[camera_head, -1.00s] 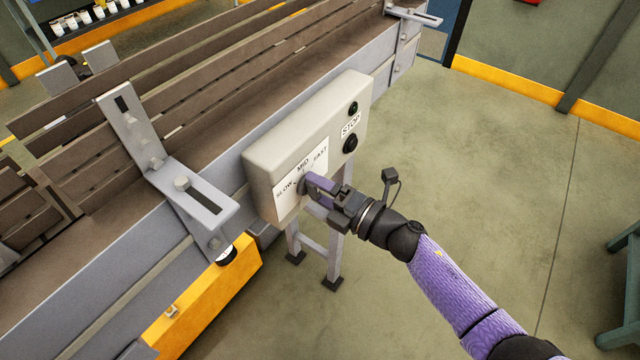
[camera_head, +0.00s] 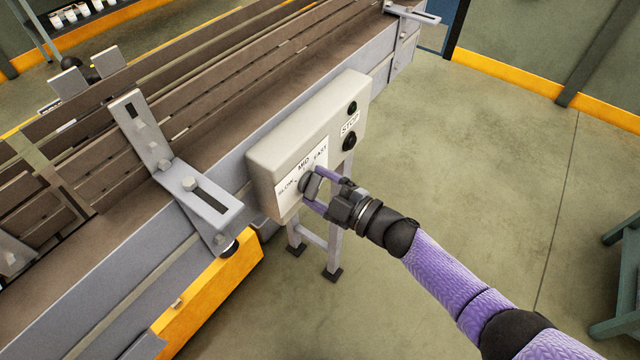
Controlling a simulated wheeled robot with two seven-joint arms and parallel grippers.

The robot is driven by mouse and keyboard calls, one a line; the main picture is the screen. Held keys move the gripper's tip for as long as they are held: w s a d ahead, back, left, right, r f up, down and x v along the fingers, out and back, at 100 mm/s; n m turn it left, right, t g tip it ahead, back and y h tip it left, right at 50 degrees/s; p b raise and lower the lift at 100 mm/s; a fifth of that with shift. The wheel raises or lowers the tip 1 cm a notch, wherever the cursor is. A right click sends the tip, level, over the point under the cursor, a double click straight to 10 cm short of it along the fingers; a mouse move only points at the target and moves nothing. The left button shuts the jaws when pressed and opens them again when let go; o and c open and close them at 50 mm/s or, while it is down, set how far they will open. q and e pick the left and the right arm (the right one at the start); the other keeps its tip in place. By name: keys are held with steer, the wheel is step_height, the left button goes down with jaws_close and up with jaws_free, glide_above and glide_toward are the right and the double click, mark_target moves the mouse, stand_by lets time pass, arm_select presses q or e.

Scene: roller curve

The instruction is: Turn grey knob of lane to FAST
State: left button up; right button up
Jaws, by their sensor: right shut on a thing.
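The grey knob (camera_head: 309,186) is on the white dial plate of the pale control box (camera_head: 292,150), at the box's lower left. SLOW, MID and FAST are printed around it from left to right. My right gripper (camera_head: 318,188) is shut on the knob, with one purple finger above and one below it. The exact way the knob points is hard to tell, as it is small and partly covered. My left gripper is not in view.
A STOP label (camera_head: 350,124) sits between two dark buttons at the box's right end. The slatted conveyor (camera_head: 215,95) runs behind the box. A metal bracket (camera_head: 190,190) juts out on the left.

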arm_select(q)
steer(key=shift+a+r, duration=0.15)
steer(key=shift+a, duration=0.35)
arm_select(e)
steer(key=shift+m, duration=0.7)
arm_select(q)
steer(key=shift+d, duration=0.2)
arm_select(e)
steer(key=o, duration=1)
steer(key=shift+o, duration=0.6)
arm_select(q)
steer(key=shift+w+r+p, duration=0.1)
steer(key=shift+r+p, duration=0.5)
steer(key=shift+p, duration=0.1)
arm_select(e)
steer(key=v, duration=1)
steer(key=shift+f, duration=0.15)
